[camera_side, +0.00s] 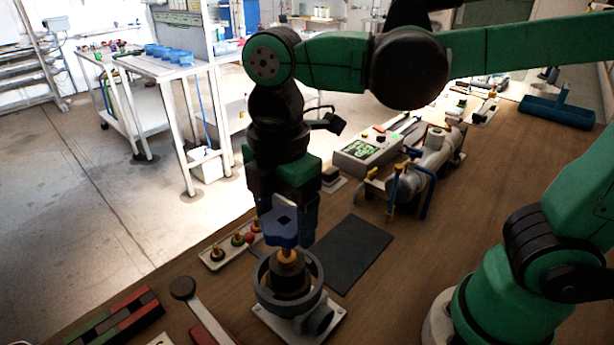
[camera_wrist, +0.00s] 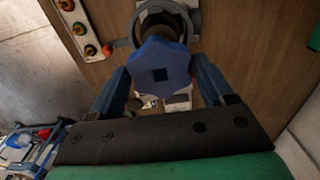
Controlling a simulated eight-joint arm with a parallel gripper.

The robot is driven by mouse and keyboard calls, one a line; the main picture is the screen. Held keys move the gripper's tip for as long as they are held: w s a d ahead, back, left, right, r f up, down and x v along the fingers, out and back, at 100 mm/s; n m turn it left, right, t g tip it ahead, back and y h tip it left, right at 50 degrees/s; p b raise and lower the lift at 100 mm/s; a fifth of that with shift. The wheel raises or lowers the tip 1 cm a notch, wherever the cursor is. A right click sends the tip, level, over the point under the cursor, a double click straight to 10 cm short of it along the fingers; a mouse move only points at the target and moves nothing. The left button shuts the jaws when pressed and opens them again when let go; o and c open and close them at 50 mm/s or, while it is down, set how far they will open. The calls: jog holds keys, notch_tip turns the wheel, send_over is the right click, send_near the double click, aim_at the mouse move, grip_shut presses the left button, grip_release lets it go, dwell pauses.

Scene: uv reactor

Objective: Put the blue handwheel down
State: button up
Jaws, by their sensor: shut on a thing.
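The blue handwheel (camera_side: 282,226) is a lobed wheel with a square hole in its middle. My gripper (camera_side: 287,212) is shut on it, with a finger on either side. In the side view the handwheel is tilted and appears just above a valve (camera_side: 289,283) with a brass-coloured stem; I cannot tell whether they touch. In the wrist view the handwheel (camera_wrist: 162,72) sits between my fingers and hides part of the grey valve ring (camera_wrist: 143,14) behind it.
A dark mat (camera_side: 346,254) lies bare to the right of the valve. A tray with coloured knobs (camera_side: 215,258) is to the left. A reactor with blue and yellow handles (camera_side: 432,158) and a control box (camera_side: 366,150) stand behind. Red and dark blocks (camera_side: 125,312) lie at front left.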

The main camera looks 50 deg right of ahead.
jog(key=shift+r, duration=0.2)
jog(key=w+d+r+m, duration=0.2)
jog(key=d+m, duration=0.2)
jog(key=d, duration=0.4)
jog(key=r+m, duration=0.2)
jog(key=m, duration=0.3)
send_over(362, 235)
notch_tip(362, 235, down, 20)
jog(key=shift+r, duration=0.15)
jog(key=o, duration=1.1)
